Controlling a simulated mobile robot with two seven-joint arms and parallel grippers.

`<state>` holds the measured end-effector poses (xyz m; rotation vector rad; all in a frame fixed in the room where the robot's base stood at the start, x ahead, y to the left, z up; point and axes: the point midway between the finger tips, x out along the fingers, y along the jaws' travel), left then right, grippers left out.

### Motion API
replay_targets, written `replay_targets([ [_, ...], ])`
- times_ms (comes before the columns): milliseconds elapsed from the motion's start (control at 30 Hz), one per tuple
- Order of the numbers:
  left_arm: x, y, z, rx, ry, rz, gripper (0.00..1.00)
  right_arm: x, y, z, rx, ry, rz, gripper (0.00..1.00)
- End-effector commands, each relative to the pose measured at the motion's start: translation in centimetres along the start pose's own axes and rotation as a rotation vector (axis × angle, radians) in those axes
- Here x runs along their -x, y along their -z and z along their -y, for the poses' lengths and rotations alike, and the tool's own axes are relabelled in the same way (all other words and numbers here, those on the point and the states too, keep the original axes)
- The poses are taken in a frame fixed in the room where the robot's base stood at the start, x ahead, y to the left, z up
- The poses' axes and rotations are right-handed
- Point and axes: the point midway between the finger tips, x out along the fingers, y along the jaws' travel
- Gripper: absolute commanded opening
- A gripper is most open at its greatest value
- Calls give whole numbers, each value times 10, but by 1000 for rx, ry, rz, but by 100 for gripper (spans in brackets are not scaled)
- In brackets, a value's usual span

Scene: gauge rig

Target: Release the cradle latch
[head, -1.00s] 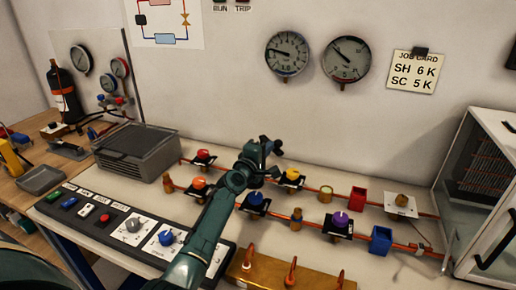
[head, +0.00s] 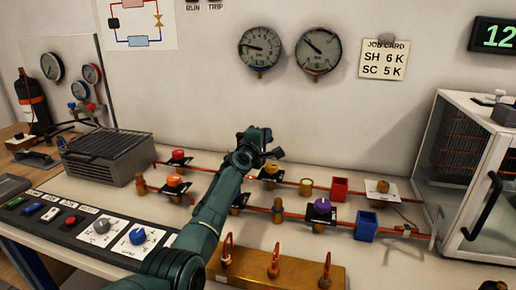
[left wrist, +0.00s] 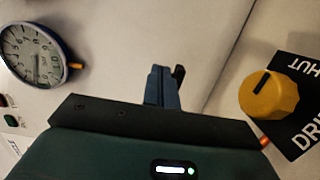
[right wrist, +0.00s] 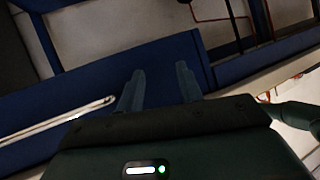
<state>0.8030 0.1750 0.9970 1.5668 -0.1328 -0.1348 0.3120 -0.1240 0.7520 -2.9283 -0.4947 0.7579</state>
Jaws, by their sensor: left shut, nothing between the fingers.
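I cannot make out a cradle latch for certain in any view. My left gripper (head: 268,146) is shut and empty, raised above the pipe rig on the bench. In the left wrist view its fingers (left wrist: 163,86) are together and touch nothing. A yellow knob (left wrist: 270,95) on a black plate is to their right, apart from them. The same yellow knob (head: 271,170) shows just below the gripper in the head view. My right gripper (right wrist: 160,82) is open and empty, near a blue frame bar (right wrist: 80,85). It is not in the head view.
A brass block (head: 310,273) with copper hooks is at the bench front. A control panel (head: 70,222) and grey finned box (head: 108,155) are left. A black bottle (head: 33,105) stands far left. A glass-sided cabinet (head: 455,190) is right. Wall gauges (head: 260,48) hang behind.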

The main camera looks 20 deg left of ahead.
Motion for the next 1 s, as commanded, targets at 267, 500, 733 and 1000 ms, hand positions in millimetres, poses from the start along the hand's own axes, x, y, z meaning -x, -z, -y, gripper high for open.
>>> replay_targets([
  [267,-10,-2,2,1,-1,0,0,-2,-9,-3,-11,-2,-22,36],
  [500,-14,-3,-2,0,-4,0,0,0,-6,-3,-16,-2,-43,36],
  [733,-15,-4,-6,0,-8,0,0,0,-3,-3,-16,-3,-49,36],
  [1000,-14,-3,-5,0,-7,-1,0,1,-5,-4,-17,-5,-45,36],
])
